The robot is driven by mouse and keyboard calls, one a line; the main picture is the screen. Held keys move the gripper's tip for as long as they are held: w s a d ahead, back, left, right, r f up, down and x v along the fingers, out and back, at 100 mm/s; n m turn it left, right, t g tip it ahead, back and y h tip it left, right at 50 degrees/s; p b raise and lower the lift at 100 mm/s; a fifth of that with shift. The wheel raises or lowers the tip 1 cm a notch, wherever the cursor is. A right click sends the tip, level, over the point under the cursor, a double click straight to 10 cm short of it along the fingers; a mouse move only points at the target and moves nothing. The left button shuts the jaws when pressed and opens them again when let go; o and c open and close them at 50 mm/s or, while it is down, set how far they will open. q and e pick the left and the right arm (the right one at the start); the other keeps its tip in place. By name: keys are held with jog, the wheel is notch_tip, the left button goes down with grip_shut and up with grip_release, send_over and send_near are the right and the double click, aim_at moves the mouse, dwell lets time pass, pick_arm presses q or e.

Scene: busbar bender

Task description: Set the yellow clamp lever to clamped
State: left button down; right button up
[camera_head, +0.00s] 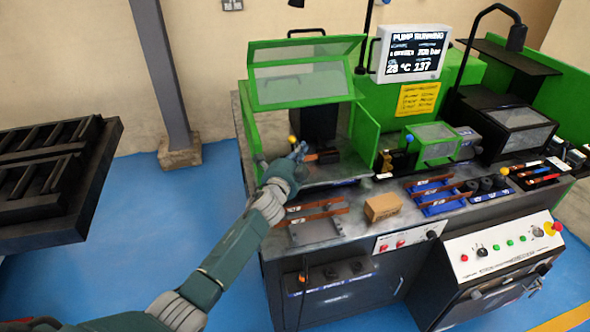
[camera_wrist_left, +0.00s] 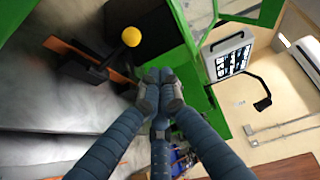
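The yellow ball knob of the clamp lever (camera_head: 292,140) shows in the head view beside my left gripper, under the raised green guard. In the left wrist view the yellow knob (camera_wrist_left: 131,37) sits on a dark lever arm, near a copper bar (camera_wrist_left: 72,50). My left gripper (camera_head: 300,150) reaches into the machine's left bay. In the left wrist view its fingertips (camera_wrist_left: 160,88) are together with nothing visible between them. They lie below and right of the knob in that picture, apart from it. My right gripper is not in view.
The raised green guard (camera_head: 302,84) stands above the bay, with a green side panel (camera_head: 366,135) to the right. A cardboard box (camera_head: 382,207) and copper bars (camera_head: 312,218) lie on the bench front. A display (camera_head: 410,52) reads "PUMP RUNNING".

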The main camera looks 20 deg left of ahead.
pick_arm(q)
jog(key=s+r, duration=0.1)
jog(key=s, duration=0.8)
jog(key=shift+s+a, duration=0.2)
jog(key=shift+a, duration=0.05)
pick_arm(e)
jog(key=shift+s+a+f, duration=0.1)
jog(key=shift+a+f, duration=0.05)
